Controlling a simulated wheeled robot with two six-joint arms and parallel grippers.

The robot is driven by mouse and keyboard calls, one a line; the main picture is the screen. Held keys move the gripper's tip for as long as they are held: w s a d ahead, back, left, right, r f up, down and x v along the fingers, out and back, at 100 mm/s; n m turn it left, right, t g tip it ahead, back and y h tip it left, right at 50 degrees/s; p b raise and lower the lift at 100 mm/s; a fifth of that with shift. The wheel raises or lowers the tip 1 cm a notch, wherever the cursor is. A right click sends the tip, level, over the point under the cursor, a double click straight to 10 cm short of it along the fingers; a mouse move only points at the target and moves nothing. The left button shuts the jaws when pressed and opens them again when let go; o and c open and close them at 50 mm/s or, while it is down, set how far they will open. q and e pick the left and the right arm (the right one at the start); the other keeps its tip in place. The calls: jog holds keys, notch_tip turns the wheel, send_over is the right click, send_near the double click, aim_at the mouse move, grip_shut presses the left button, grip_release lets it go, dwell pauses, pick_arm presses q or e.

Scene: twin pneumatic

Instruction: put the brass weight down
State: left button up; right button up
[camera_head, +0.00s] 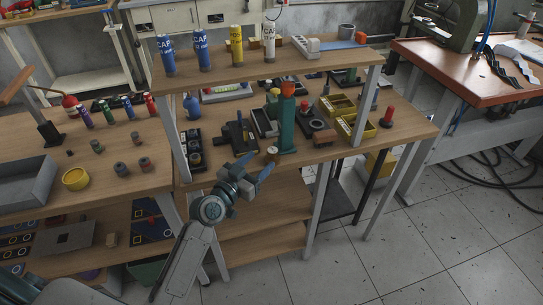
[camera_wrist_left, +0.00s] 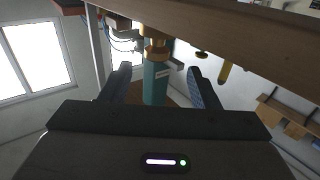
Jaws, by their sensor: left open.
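The brass weight (camera_head: 271,152) stands on the front edge of the wooden workbench, in front of a teal column. My right gripper is not in view.
The teal column (camera_head: 287,125) with an orange top rises close behind the weight. Yellow bins (camera_head: 345,118) and a red knob (camera_head: 387,116) lie to the right. A raised shelf (camera_head: 270,65) with cans spans above the bench. The floor at the lower right is clear.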

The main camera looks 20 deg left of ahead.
aim_at(269, 153)
pick_arm(q)
jog(key=x, duration=0.2)
jog(key=p+x, duration=0.1)
jog(key=x, duration=0.1)
jog(key=shift+d+r+p, duration=0.2)
jog(key=shift+d+p, duration=0.05)
jog(key=shift+p, duration=0.05)
jog(key=shift+w+d+f, duration=0.1)
jog(key=shift+w+d, duration=0.05)
jog(key=shift+w, duration=0.4)
grip_shut()
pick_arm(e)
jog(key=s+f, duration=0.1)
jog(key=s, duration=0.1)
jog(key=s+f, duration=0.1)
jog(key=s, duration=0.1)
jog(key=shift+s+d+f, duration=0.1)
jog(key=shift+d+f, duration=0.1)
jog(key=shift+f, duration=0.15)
